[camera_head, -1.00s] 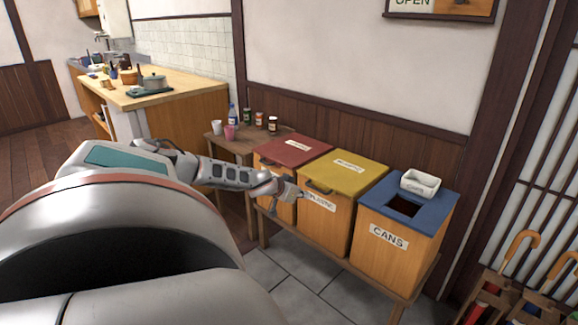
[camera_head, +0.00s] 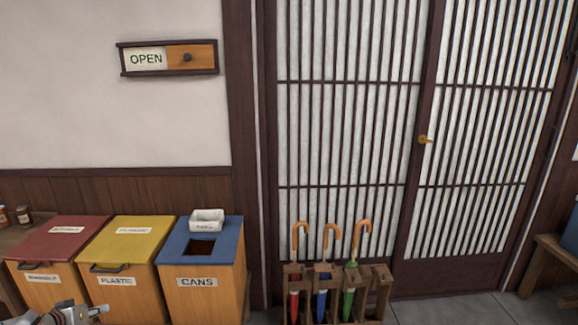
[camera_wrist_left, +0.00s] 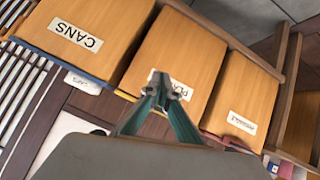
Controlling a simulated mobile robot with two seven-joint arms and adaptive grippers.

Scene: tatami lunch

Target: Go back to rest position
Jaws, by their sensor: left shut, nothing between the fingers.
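My left gripper (camera_head: 98,311) shows at the bottom left edge of the head view, in front of the plastic bin (camera_head: 118,293). It is shut and empty. In the left wrist view its teal fingers meet at the tips (camera_wrist_left: 166,88), with the bins behind them. Most of my left arm is out of the head view. My right gripper is not in view.
The red-lidded bin (camera_head: 62,242) and the blue-topped cans bin (camera_head: 200,281) flank the plastic bin. A white box (camera_head: 207,220) sits on the cans bin. A stand (camera_head: 371,302) holds several umbrellas before the sliding doors (camera_head: 345,120). A bench (camera_head: 548,262) is at right.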

